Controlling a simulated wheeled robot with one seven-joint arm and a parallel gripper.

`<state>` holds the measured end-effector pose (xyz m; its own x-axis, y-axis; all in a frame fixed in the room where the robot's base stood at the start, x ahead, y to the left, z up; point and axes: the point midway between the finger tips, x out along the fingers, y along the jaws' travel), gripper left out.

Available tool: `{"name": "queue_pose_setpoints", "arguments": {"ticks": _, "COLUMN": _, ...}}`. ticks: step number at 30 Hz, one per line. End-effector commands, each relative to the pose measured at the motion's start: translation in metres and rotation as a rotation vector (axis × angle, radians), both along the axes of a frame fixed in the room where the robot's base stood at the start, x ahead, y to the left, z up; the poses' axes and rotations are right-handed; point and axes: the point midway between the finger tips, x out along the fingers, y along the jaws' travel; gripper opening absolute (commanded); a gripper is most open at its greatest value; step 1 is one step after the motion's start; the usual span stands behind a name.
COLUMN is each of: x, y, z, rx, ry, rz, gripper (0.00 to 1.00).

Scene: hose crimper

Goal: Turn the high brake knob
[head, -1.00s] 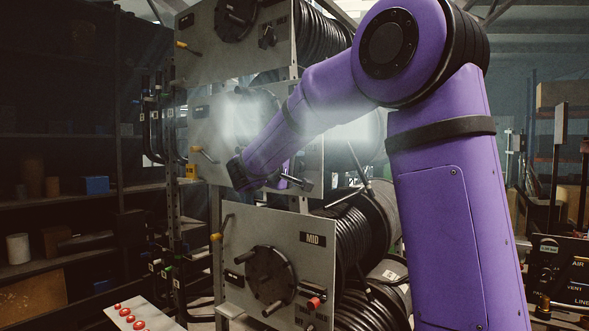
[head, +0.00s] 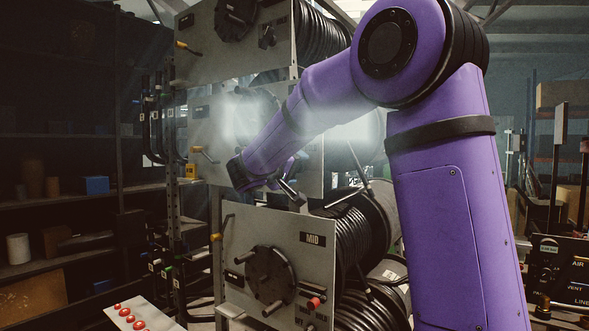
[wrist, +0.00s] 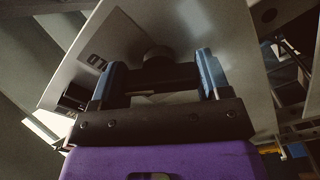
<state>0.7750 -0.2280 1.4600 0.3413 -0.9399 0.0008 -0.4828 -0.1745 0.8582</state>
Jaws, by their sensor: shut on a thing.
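My gripper (head: 287,190) is at the lower right of the middle grey reel panel (head: 205,130) in the head view, with my forearm across that panel. In the wrist view its two blue-grey fingers (wrist: 160,64) stand on either side of a dark round knob (wrist: 157,56) on the panel face. The gripper is shut on this knob, which I take to be the high brake knob. The knob is hidden by my gripper in the head view, and I cannot read its label or its turn angle.
Below is a panel marked MID (head: 313,239) with a dark hand wheel (head: 270,280) and a red knob (head: 314,303). Another panel with its own small dark knob (head: 267,37) is above. Hose reels (head: 365,235) sit behind the panels. A dark shelf (head: 60,190) stands left.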

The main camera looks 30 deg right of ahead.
Motion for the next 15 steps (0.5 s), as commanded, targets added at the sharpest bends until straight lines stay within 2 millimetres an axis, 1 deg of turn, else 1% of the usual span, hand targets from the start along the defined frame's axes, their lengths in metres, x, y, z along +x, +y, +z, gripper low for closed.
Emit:
{"name": "queue_pose_setpoints", "arguments": {"ticks": 5, "x": 0.0, "y": 0.0005, "z": -0.002, "rx": 0.003, "ry": 0.002, "rz": 0.0, "gripper": 0.47}}
{"name": "queue_pose_setpoints", "arguments": {"ticks": 6, "x": 0.0, "y": 0.0005, "z": -0.0021, "rx": 0.003, "ry": 0.002, "rz": 0.0, "gripper": 0.72}}
{"name": "queue_pose_setpoints", "arguments": {"ticks": 8, "x": 0.0, "y": 0.0005, "z": -0.002, "rx": 0.003, "ry": 0.002, "rz": 0.0, "gripper": 0.86}}
{"name": "queue_pose_setpoints", "arguments": {"ticks": 9, "x": 0.0, "y": 0.0005, "z": -0.0018, "rx": 0.003, "ry": 0.002, "rz": 0.0, "gripper": 0.95}}
{"name": "queue_pose_setpoints", "arguments": {"ticks": 15, "x": 0.0, "y": 0.0002, "z": -0.001, "rx": 0.002, "ry": 0.002, "rz": 0.0, "gripper": 0.96}}
